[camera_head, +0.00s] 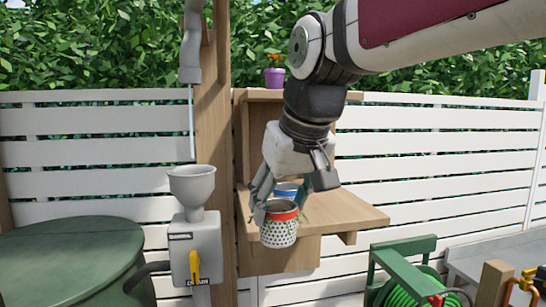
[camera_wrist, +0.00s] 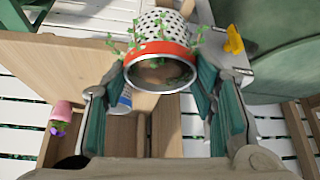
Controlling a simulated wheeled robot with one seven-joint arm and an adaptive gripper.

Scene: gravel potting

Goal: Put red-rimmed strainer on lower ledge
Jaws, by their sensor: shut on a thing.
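The strainer (camera_head: 279,232) is white with dark holes and a red rim, with green sprigs around its rim. My gripper (camera_head: 283,196) is shut on it at the rim; the wrist view shows the strainer (camera_wrist: 160,22) between the two green-padded fingers (camera_wrist: 164,80). The lower ledge (camera_head: 350,214) is a wooden shelf on the post. In the head view the strainer overlaps the ledge's front left part, its base in front of the front board. I cannot tell whether it touches the ledge. A blue-rimmed container (camera_head: 286,188) shows behind it, partly hidden by my gripper.
A grey funnel (camera_head: 192,185) on a box with a yellow handle (camera_head: 194,267) stands close left. A green hose reel (camera_head: 405,270) is at lower right, a green barrel lid (camera_head: 70,255) at left. The ledge's right part is clear.

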